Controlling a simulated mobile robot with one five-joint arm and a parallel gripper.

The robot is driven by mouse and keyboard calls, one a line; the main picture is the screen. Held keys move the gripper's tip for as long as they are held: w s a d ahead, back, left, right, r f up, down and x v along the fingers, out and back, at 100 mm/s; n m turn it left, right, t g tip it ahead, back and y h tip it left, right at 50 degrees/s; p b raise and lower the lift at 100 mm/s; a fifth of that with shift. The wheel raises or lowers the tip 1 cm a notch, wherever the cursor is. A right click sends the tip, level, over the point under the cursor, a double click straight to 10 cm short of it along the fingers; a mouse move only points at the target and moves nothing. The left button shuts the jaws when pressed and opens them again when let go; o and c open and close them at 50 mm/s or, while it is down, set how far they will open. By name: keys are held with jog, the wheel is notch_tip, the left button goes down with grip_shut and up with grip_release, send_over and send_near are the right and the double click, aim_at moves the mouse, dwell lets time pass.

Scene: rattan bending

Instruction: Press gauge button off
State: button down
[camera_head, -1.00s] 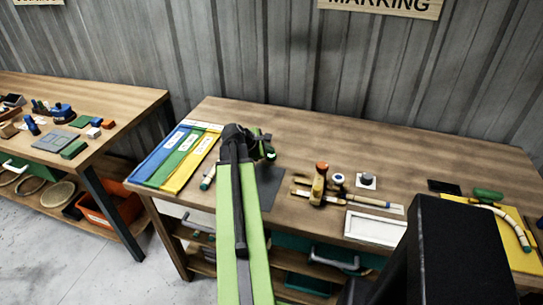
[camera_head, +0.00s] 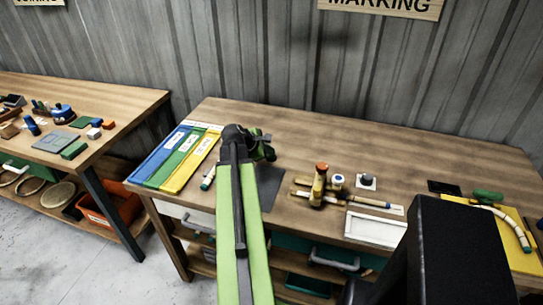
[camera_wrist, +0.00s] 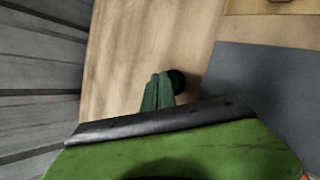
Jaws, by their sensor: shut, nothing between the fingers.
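My gripper (camera_head: 266,146) is over the back left part of the marking table, past the coloured strips. In the wrist view its dark green fingers (camera_wrist: 158,92) are together, with nothing seen between them. A dark round thing (camera_wrist: 178,80) shows just beside the fingertips; I cannot tell what it is. To the right of the gripper, a dark round knob on a white square plate (camera_head: 366,181) sits on the table. A blue-and-white round piece (camera_head: 338,180) is beside it. Which of these is the gauge button I cannot tell. The gripper is apart from both.
An orange-topped wooden tool (camera_head: 318,184) stands among wooden pieces. A grey mat (camera_head: 270,186) lies partly behind my arm. Blue, green and yellow strips (camera_head: 180,160) lie at left, a white tray (camera_head: 374,229) at the front edge. The table's back middle is clear.

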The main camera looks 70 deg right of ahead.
aim_at(270, 157)
notch_tip(270, 157, up, 6)
jog(key=p, duration=0.6)
jog(key=shift+r, duration=0.15)
